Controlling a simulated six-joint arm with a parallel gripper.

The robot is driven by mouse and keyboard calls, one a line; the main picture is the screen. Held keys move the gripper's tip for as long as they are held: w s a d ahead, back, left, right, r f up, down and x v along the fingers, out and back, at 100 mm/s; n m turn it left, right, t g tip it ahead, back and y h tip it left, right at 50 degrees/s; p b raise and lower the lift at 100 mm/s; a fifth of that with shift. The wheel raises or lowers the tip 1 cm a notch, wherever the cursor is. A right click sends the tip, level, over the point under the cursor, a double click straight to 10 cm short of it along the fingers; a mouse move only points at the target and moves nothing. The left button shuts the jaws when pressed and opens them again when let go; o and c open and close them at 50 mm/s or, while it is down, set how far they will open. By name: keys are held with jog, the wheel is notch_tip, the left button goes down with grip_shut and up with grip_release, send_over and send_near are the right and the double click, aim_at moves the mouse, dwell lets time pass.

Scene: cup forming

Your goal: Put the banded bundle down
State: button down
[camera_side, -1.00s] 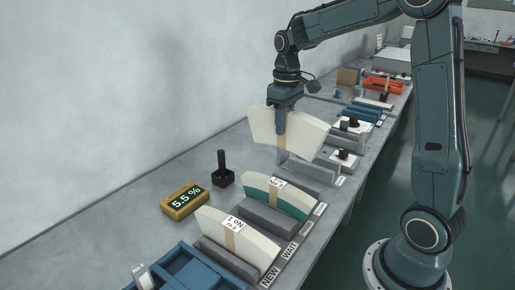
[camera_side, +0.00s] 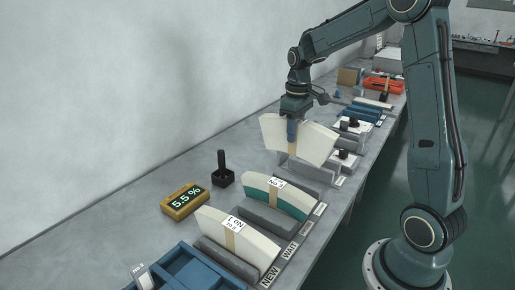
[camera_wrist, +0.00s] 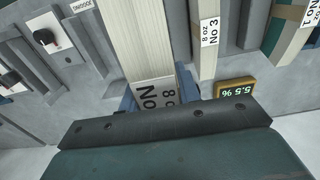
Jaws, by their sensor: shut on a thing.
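The banded bundle (camera_side: 316,144) is a fan-shaped stack of cream-white blanks with a tan band around its middle. My gripper (camera_side: 292,132) is shut on it near the band and holds it upright over a grey holder (camera_side: 300,174). I cannot tell whether its lower edge touches the holder. In the wrist view the bundle (camera_wrist: 133,38) runs up from the jaws, and a label starting "8 o" and "No" (camera_wrist: 158,96) shows on it, partly cut off by the gripper.
A white-and-green bundle (camera_side: 284,198) marked No 3 and a cream bundle (camera_side: 250,243) stand in holders nearer the camera. A yellow meter (camera_side: 185,201) reads 5.5 %. A black stamp (camera_side: 223,172) stands behind. Blue trays (camera_side: 185,272) fill the near end.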

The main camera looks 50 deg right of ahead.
aim_at(294, 144)
notch_tip(294, 144, down, 11)
jog(key=shift+f, duration=0.2)
jog(key=shift+f, duration=0.1)
jog(key=shift+f, duration=2.05)
jog(key=shift+f, duration=0.15)
jog(key=c, duration=1)
grip_release()
notch_tip(294, 144, up, 11)
jog(key=shift+r, duration=0.65)
